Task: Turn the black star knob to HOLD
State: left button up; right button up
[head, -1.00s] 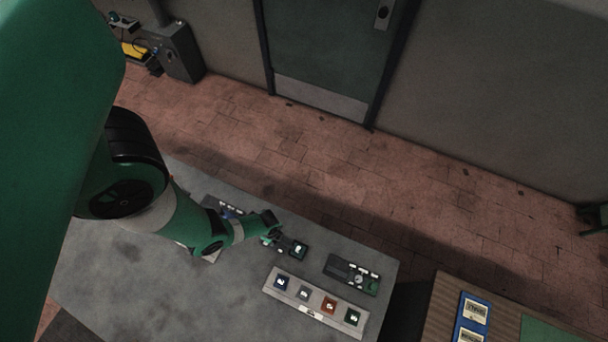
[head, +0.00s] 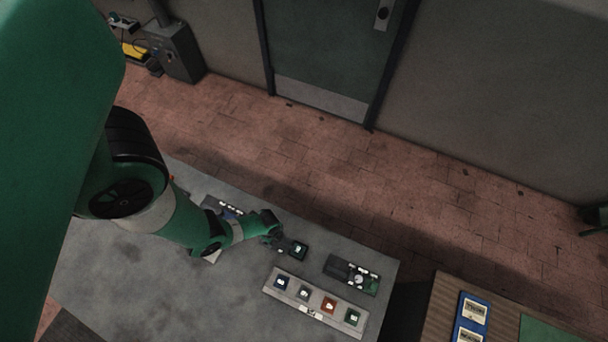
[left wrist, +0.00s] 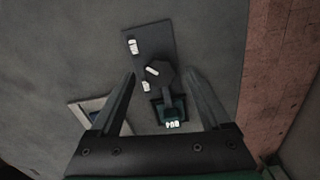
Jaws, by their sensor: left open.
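In the left wrist view, the black star knob (left wrist: 159,74) is a dark, many-sided shape on a dark panel (left wrist: 154,36). Small white labels lie on and beside it, too small to read. My left gripper (left wrist: 160,74) is open, with one finger on each side of the knob in the picture. Its height above the knob is hard to judge. In the head view the left gripper (head: 279,243) is beside the green-topped block (head: 298,249), and the knob is hidden.
A pale tray (head: 267,289) of coloured tiles and a dark unit (head: 340,267) with a round dial lie right of the gripper on the grey table (head: 150,285). A dark labelled piece (head: 218,203) lies behind the arm. A wooden table (head: 437,315) stands right.

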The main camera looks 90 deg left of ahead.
pick_arm(q)
notch_tip(320, 180, up, 7)
jog(key=p, duration=0.3)
jog(key=shift+f, duration=0.2)
dwell(0.4)
